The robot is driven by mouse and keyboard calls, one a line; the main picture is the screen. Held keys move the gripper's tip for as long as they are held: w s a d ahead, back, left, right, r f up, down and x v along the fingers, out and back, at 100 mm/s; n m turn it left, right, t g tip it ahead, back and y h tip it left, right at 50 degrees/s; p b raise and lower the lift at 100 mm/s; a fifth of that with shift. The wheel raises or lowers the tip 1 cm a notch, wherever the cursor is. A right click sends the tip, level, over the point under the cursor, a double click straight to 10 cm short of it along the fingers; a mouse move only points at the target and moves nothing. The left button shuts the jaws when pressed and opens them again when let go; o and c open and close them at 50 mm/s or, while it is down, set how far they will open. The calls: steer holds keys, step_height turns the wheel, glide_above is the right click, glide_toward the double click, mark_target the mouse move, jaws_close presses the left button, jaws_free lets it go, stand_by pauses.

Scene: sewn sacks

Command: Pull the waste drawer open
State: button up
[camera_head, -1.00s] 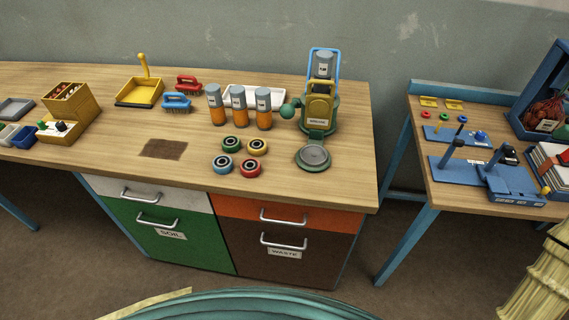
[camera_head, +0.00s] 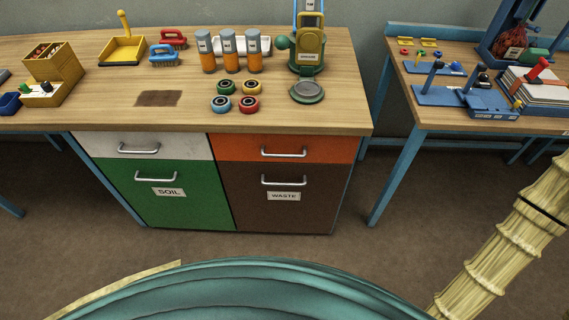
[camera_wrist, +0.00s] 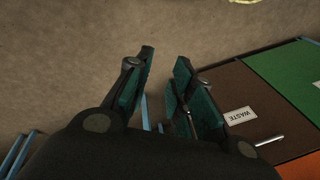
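The waste drawer (camera_head: 275,210) is the brown lower right front of the cabinet. It carries a WASTE label and a silver bar handle (camera_head: 284,181), and it looks shut, flush with the fronts around it. In the wrist view its brown front (camera_wrist: 228,95) is at the right, with its handle (camera_wrist: 268,140) low beside the label. My gripper (camera_wrist: 162,85) shows in the wrist view with its fingers apart and nothing between them. It is left of the drawer front, pointing at the floor area. The gripper is out of the head view.
An orange drawer (camera_head: 284,148) is above the waste drawer, and a green soil drawer (camera_head: 175,195) is to its left. A second table (camera_head: 440,112) with blue legs stands at the right. Bare floor (camera_head: 290,249) lies in front of the cabinet.

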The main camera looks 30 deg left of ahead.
steer(key=w+a+f+t+y+b, duration=0.1)
steer(key=w+a+f+y+b, duration=0.1)
steer(key=a+f+b, duration=0.3)
steer(key=w+a+f+t+y+b, duration=0.1)
steer(key=w+a+f+b, duration=0.15)
steer(key=a, duration=0.45)
steer(key=m+t+y+b, duration=0.7)
steer(key=y+b, duration=0.4)
steer(key=b, duration=1.5)
glide_toward(283, 185)
steer(key=f+n+t, duration=0.1)
steer(key=b+x, duration=0.2)
steer(key=x, duration=0.8)
steer(key=shift+w+a, duration=0.15)
steer(key=shift+a, duration=0.1)
steer(key=shift+c, duration=0.2)
jaws_close()
